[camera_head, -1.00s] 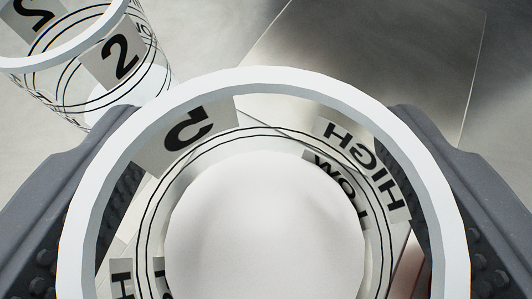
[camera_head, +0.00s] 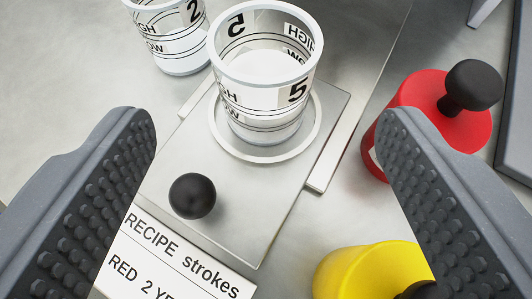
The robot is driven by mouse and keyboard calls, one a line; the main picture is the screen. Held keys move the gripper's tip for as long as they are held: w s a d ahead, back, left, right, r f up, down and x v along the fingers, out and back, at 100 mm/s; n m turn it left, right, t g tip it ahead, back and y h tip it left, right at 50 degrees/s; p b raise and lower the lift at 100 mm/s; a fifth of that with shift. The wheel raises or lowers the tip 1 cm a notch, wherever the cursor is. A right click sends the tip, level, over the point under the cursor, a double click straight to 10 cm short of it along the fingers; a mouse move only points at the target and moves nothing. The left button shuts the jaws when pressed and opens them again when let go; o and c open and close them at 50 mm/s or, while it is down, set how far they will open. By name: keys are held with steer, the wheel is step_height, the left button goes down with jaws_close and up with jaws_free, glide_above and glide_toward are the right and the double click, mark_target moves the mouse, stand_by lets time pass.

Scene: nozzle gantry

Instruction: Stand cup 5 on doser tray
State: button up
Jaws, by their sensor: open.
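Cup 5 (camera_head: 264,105) is a clear cup with a white rim, black level lines and labels with 5, HIGH and LOW. It stands upright within the pale ring on the doser tray (camera_head: 180,160), a flat metal plate with a black ball knob (camera_head: 192,196). White material shows inside the cup. My gripper (camera_head: 268,125) is open and empty, its two ridged fingers wide apart. The cup lies beyond the fingers, in the gap between them as seen, and neither finger touches it.
Cup 2 (camera_head: 170,45) stands upright behind, at the upper left. A red canister (camera_head: 430,115) with a black knob and a yellow one (camera_head: 350,270) are at the right, close to the right finger. A recipe card (camera_head: 175,255) lies in front of the tray.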

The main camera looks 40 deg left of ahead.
steer(key=shift+s+d+r, duration=0.2)
steer(key=shift+s+d, duration=0.1)
steer(key=w+d+r+m+t+h, duration=0.2)
steer(key=w+d+r, duration=0.1)
steer(key=d+r, duration=0.7)
steer(key=w+d+r+m+t+h, duration=0.35)
steer(key=d+r, duration=0.45)
steer(key=r, duration=0.5)
steer(key=s+d+r+m+h, duration=0.1)
steer(key=s+d+r, duration=0.3)
steer(key=r, duration=0.3)
steer(key=s+d+r+m+h, duration=0.1)
steer(key=s+d+r, duration=0.3)
steer(key=r, duration=0.4)
steer(key=s+d+r+m+t+h, duration=0.1)
steer(key=s+d+r, duration=0.4)
steer(key=r, duration=0.2)
steer(key=shift+d+r, duration=0.25)
steer(key=shift+r, duration=0.1)
steer(key=shift+w+a, duration=0.1)
